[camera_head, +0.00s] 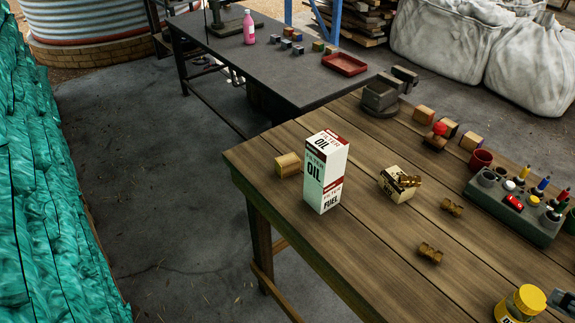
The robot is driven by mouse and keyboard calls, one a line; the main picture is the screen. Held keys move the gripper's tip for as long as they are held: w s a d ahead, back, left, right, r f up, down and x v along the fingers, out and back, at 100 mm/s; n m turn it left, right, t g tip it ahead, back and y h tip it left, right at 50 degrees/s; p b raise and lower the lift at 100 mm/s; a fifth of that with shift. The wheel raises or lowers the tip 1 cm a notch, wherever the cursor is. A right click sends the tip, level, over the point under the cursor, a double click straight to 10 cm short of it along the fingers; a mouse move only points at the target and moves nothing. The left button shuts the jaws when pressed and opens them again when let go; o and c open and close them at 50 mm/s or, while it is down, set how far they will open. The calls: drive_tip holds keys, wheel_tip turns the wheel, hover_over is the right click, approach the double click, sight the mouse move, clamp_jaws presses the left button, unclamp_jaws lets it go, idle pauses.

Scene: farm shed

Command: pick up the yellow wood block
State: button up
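A pale yellow-tan wood block (288,165) lies on the wooden bench (385,235) near its far left corner. It sits just left of and behind a white and red oil filter box (326,172), apart from or barely touching it; I cannot tell which. Other wooden blocks stand at the bench's right back: one block (423,115), another (449,127) and a third (471,141), their colours hard to tell apart.
A small open carton with brass fittings (397,185) and loose brass fittings (430,253) lie mid-bench. A green tool tray (510,215) stands right, a yellow-lidded jar (522,303) in front. A vise (382,95) is behind. A dark table (245,60) bears small blocks and a red tray (345,64).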

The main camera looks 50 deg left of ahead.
drive_tip(key=w+a+r+n+t+y, duration=0.1)
drive_tip(key=w+a+r+t+y, duration=0.3)
drive_tip(key=w+a, duration=0.6)
drive_tip(key=w+a+r+n+g+y, duration=0.1)
drive_tip(key=w+a+r, duration=0.5)
drive_tip(key=a, duration=0.8)
drive_tip(key=w+a+t+y, duration=0.2)
drive_tip(key=w+a+t, duration=0.1)
drive_tip(key=a, duration=2.2)
drive_tip(key=s+a+f+m+t, duration=0.1)
drive_tip(key=s+a+f, duration=0.4)
drive_tip(key=a, duration=0.2)
drive_tip(key=s+a+f+t, duration=0.1)
drive_tip(key=s+a+f, duration=0.35)
drive_tip(key=a, duration=0.35)
drive_tip(key=s+f+h, duration=0.2)
drive_tip(key=s+f, duration=0.3)
drive_tip(key=f, duration=0.3)
drive_tip(key=s+f+t+h, duration=0.1)
drive_tip(key=s+f+h, duration=0.1)
drive_tip(key=s+f, duration=0.3)
drive_tip(key=s+f+t+h, duration=0.1)
drive_tip(key=s+f, duration=0.4)
drive_tip(key=f, duration=0.5)
drive_tip(key=shift+s+a+f+m+h, duration=0.15)
drive_tip(key=shift+s+f+m+h, duration=0.15)
drive_tip(key=shift+m+h, duration=0.15)
